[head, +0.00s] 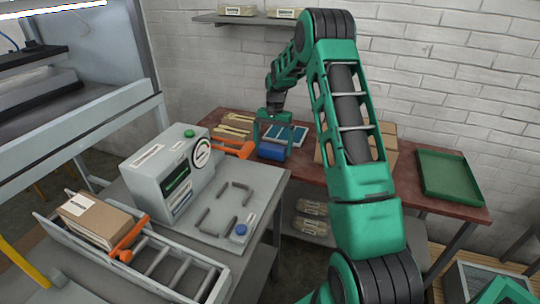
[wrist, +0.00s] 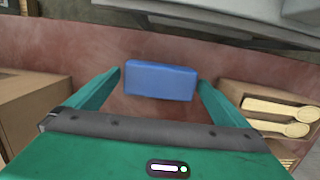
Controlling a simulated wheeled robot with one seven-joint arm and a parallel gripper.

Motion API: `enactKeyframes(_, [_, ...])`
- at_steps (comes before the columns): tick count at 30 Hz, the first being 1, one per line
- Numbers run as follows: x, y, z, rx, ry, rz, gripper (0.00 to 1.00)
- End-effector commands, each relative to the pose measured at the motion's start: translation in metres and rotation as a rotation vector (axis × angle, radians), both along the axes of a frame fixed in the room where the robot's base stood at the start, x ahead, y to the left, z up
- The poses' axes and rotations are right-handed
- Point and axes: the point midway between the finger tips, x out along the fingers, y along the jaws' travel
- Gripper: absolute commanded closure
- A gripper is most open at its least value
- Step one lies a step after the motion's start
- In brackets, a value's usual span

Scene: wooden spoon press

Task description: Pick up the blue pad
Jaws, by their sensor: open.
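The blue pad (head: 272,151) is a small solid blue block on the reddish-brown table (head: 440,207). In the wrist view the blue pad (wrist: 160,81) lies just beyond and between the fingertips, its long side running across the gap. My gripper (head: 272,143) is open above the table at the pad, with green fingers. In the wrist view my gripper (wrist: 159,79) has one finger on each side of the pad, with a visible gap on both sides. I cannot tell how far the fingertips are above the table.
Wooden spoons (wrist: 280,108) lie in a holder right of the pad in the wrist view. A cardboard box (wrist: 30,105) stands at left there. A green tray (head: 450,175) sits at the table's right end. A grey machine (head: 170,178) stands on the nearer bench.

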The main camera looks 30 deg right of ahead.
Motion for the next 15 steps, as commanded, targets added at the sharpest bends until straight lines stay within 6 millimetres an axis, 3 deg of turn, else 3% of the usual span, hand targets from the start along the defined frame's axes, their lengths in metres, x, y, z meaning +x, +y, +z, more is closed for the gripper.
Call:
enactKeyframes(4, [-0.0012,0.0016,-0.0146,0.0,0.001,0.0,0.0])
enactKeyframes(12, [-0.0009,0.0017,-0.0165,0.0,0.0,0.001,0.0])
enactKeyframes(15, [-0.0009,0.0017,-0.0164,0.0,0.0,0.001,0.24])
